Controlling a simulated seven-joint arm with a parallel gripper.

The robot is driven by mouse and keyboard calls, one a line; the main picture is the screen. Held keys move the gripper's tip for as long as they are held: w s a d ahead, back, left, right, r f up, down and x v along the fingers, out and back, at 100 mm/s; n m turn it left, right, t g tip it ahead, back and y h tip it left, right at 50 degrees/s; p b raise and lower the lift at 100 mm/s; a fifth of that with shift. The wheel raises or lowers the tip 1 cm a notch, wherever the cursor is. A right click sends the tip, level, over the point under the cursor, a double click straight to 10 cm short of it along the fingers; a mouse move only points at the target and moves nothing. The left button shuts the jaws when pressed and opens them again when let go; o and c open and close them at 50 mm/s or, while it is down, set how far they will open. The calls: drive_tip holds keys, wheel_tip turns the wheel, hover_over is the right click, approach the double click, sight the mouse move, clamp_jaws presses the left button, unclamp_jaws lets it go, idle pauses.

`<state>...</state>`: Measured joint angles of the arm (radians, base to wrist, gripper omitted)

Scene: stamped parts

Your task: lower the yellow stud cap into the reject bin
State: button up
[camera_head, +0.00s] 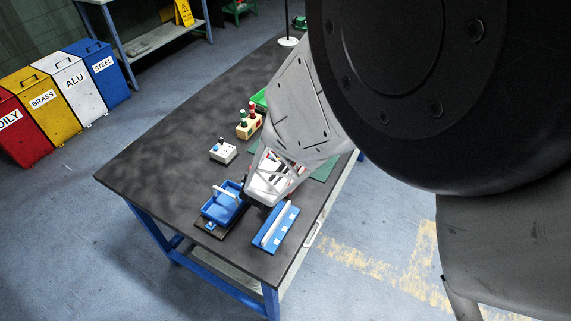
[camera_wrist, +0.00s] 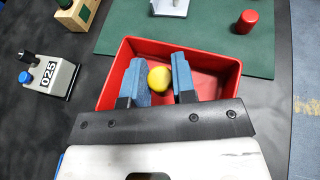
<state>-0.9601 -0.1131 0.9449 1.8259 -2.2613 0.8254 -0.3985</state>
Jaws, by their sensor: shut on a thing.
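In the wrist view a round yellow stud cap (camera_wrist: 160,80) sits between the blue fingers of my gripper (camera_wrist: 158,70). The gripper is shut on it. The cap and fingers are over the inside of the red reject bin (camera_wrist: 222,77), left of its middle. I cannot tell how far the cap is above the bin's floor. The near side of the bin is hidden behind my gripper. In the head view my arm covers the red bin and the cap.
A grey box marked 025 (camera_wrist: 47,77) stands left of the bin. A green mat (camera_wrist: 208,34) with a red peg (camera_wrist: 246,21) lies behind. In the head view a blue tray (camera_head: 221,208) and a blue rack (camera_head: 275,227) stand near my gripper. The table's left part is clear.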

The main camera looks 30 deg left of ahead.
drive_tip(key=shift+f, duration=0.25)
idle(0.4)
drive_tip(key=o, duration=1)
drive_tip(key=shift+s, duration=0.15)
drive_tip(key=shift+v, duration=3.75)
